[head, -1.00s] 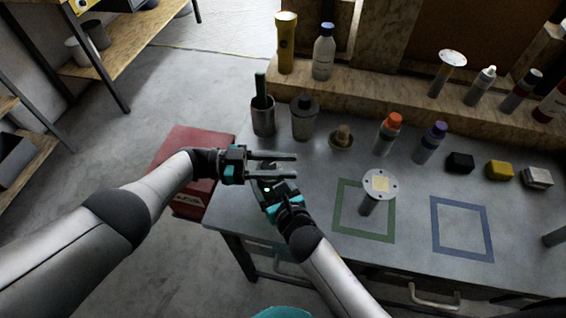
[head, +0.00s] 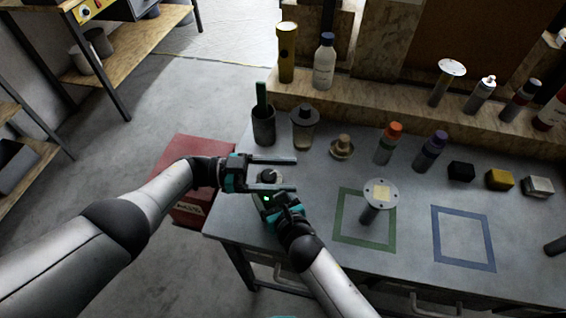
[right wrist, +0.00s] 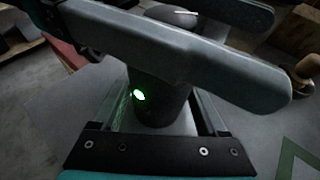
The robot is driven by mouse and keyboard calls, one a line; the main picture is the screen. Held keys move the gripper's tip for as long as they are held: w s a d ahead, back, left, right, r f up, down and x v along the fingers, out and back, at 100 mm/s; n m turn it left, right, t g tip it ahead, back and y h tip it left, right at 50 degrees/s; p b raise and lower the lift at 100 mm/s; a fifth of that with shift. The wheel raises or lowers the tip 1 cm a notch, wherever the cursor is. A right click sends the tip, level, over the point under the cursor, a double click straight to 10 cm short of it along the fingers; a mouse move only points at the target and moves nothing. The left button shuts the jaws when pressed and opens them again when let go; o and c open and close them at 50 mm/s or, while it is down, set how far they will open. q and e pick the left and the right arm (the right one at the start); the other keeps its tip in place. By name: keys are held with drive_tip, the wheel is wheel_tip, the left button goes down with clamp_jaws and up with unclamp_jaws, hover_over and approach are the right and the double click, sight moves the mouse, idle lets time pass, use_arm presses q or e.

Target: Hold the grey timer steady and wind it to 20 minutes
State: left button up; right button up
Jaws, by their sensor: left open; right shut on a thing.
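The grey timer (head: 268,177) stands near the table's left end, its dark dial showing between my left fingers in the head view. My left gripper (head: 294,175) is open, one finger on each side of the dial; I cannot tell whether they touch it. My right gripper (head: 272,202) is shut on the timer's lower body from the front. In the right wrist view the timer's dark round body (right wrist: 160,100), with a lit green spot, sits between the right fingers. A left finger crosses in front and hides its upper part. The dial's setting is not readable.
Behind stand a dark cup (head: 263,128), a lidded jar (head: 304,128) and a small knobbed piece (head: 342,147). A round-topped stand (head: 381,193) is inside the green square to the right. A red box (head: 190,210) is on the floor at left. The blue square (head: 463,238) is empty.

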use_arm(q)
wheel_tip(320, 180, up, 10)
idle(1.1)
drive_tip(key=shift+f, duration=0.1)
drive_tip(key=s+a+f+m+t+y, duration=0.25)
drive_tip(key=a+f+m+t, duration=0.35)
drive_tip(key=m, duration=0.7)
drive_tip(key=s+a+f+m+t+y, duration=0.3)
drive_tip(key=m+t, duration=0.4)
drive_tip(key=m, duration=0.7)
drive_tip(key=shift+h, duration=0.75)
drive_tip(key=x, duration=0.7)
drive_tip(key=f+x, duration=0.1)
drive_tip(key=x, duration=0.3)
drive_tip(key=shift+w+a, duration=0.1)
drive_tip(key=shift+w, duration=0.3)
